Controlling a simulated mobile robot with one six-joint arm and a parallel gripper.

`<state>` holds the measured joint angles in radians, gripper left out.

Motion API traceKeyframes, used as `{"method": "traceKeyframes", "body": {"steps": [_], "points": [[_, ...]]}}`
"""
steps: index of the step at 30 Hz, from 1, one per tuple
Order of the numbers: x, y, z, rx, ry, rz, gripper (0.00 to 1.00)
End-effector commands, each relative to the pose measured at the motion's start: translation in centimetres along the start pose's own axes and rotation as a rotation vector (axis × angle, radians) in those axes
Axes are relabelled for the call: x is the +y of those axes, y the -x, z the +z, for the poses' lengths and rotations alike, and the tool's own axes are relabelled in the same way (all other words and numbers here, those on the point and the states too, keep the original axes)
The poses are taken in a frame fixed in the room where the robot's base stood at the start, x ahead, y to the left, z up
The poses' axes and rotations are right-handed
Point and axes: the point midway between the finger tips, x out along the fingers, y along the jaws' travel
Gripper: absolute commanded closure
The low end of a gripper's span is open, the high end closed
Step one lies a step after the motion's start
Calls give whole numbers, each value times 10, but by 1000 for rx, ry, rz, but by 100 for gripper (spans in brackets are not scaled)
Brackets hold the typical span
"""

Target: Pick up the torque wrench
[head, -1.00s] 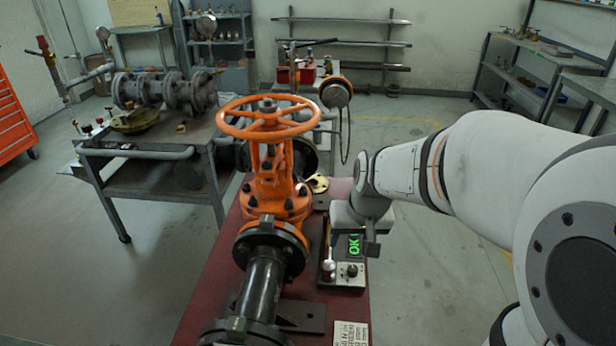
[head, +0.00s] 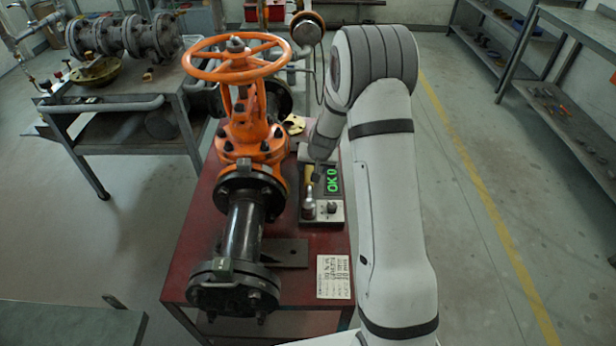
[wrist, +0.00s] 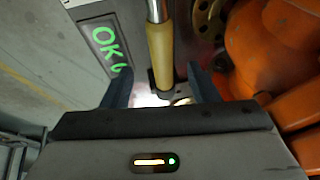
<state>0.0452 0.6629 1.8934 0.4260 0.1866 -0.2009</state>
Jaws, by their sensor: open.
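The torque wrench shows in the wrist view as a yellow handle (wrist: 160,55) with a bright metal shaft at the top edge. My gripper (wrist: 162,84) is open, one finger on each side of the handle in the wrist view. Gaps show on both sides, and I see no contact. How deep the handle sits between the fingers I cannot tell.
The orange gate valve (head: 240,130) with its handwheel stands close left of the tester on the red table (head: 190,255). It also fills the right of the wrist view (wrist: 270,55). The tester's green display (head: 333,180) reads OK. A white label (head: 334,277) lies in front. Right floor is open.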

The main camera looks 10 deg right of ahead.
Motion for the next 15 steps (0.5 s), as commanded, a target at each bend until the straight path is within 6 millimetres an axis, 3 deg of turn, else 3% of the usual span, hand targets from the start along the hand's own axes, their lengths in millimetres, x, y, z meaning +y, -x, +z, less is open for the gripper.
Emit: {"method": "traceKeyframes", "body": {"steps": [15], "points": [[-3,-65,5,-3,0,0,46]]}}
